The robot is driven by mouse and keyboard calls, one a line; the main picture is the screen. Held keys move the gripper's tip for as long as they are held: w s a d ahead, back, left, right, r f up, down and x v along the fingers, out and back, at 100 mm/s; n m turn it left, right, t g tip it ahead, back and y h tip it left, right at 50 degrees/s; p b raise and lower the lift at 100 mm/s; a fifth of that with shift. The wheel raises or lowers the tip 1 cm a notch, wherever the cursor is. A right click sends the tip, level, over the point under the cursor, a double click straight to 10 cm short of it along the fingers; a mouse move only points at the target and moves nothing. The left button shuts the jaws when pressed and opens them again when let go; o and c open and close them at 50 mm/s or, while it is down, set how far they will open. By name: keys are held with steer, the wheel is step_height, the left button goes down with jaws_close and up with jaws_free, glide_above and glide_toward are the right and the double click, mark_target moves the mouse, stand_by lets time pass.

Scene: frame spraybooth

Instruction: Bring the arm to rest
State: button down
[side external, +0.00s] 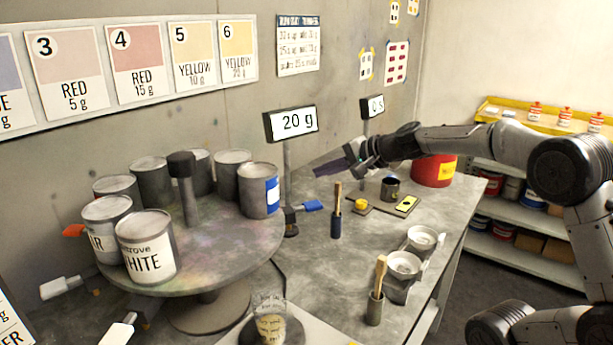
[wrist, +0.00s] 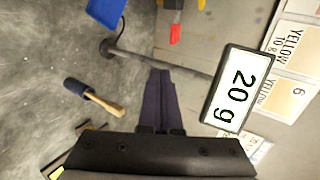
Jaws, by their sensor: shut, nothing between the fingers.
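My gripper (side external: 330,168) is shut and empty, held level above the workbench (side external: 340,265) in the side view. Its dark fingers point left, toward the post of the 20 g display (side external: 291,123). In the wrist view the closed fingers (wrist: 160,85) lie together at the middle, with the 20 g display (wrist: 228,92) to their right. The fingers look apart from the display and its post, though the exact gap cannot be told.
A turntable (side external: 250,248) with several paint cans stands left. A brush in a dark holder (side external: 336,225) stands below my gripper; it also shows in the wrist view (wrist: 80,88). A red bucket (side external: 432,172), metal cups (side external: 404,264) and a glass (side external: 270,320) are around the bench.

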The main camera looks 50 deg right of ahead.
steer(key=s+a+r+n+y, duration=0.2)
steer(key=s+a+r+n, duration=0.15)
steer(key=a+r, duration=0.4)
steer(key=s+a+f+n+g+y, duration=0.1)
steer(key=s+a+n+g, duration=0.1)
steer(key=s+a+n, duration=0.55)
steer(key=s+f+n+g+h, duration=0.2)
steer(key=s+f, duration=0.3)
steer(key=s, duration=0.3)
steer(key=s+d+f+n+g+h, duration=0.1)
steer(key=s+f+n, duration=0.3)
steer(key=s, duration=0.4)
steer(key=shift+f+g+h, duration=0.4)
steer(key=shift+f+g, duration=0.1)
steer(key=shift+g, duration=0.2)
